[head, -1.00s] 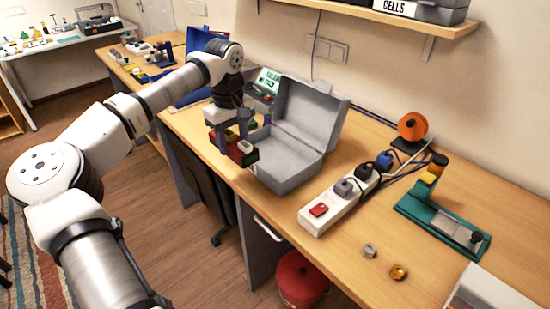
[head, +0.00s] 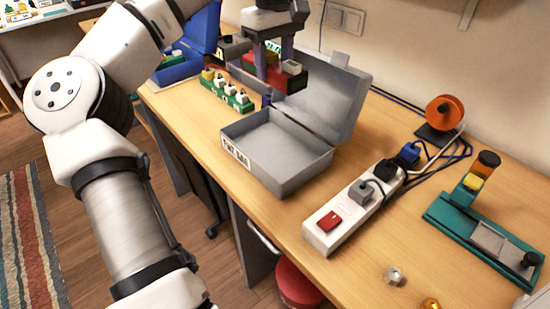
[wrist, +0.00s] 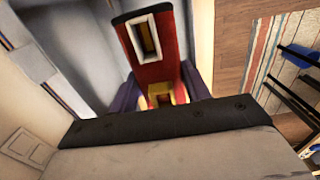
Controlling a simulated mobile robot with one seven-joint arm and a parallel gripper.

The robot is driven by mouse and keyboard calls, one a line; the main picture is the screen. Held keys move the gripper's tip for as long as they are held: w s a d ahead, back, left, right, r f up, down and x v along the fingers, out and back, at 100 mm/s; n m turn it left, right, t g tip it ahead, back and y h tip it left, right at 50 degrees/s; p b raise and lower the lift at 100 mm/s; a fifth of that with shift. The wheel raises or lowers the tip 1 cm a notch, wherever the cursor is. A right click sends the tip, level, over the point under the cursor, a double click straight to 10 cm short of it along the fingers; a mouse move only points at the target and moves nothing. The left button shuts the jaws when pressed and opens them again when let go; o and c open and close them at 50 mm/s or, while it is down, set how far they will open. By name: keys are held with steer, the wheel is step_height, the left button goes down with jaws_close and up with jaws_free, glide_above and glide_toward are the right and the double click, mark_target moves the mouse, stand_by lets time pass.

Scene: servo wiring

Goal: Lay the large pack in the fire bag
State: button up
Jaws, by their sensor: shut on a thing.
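The large pack (head: 270,75) is red with a dark end and a pale label. My gripper (head: 274,62) is shut on it and holds it in the air above the far left part of the fire bag. The fire bag (head: 262,185) is a grey open case with a label on its front; its lid (head: 335,95) stands up at the back and its inside looks empty. In the wrist view the pack (wrist: 150,50) sticks out from between the purple fingers, with grey case surfaces beyond it.
A green rack with several white-topped pieces (head: 228,92) stands left of the bag. A white power strip (head: 350,215) with plugs lies to its right. A teal fixture (head: 485,235), an orange spool (head: 444,112) and a metal nut (head: 394,275) are further right.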

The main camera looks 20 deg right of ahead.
mark_target(274, 154)
step_height(274, 154, down, 21)
steer(key=shift+w+d+r+p, duration=0.1)
steer(key=shift+r+p, duration=0.1)
steer(key=shift+p, duration=0.9)
steer(key=shift+f, duration=0.15)
steer(key=o, duration=1.5)
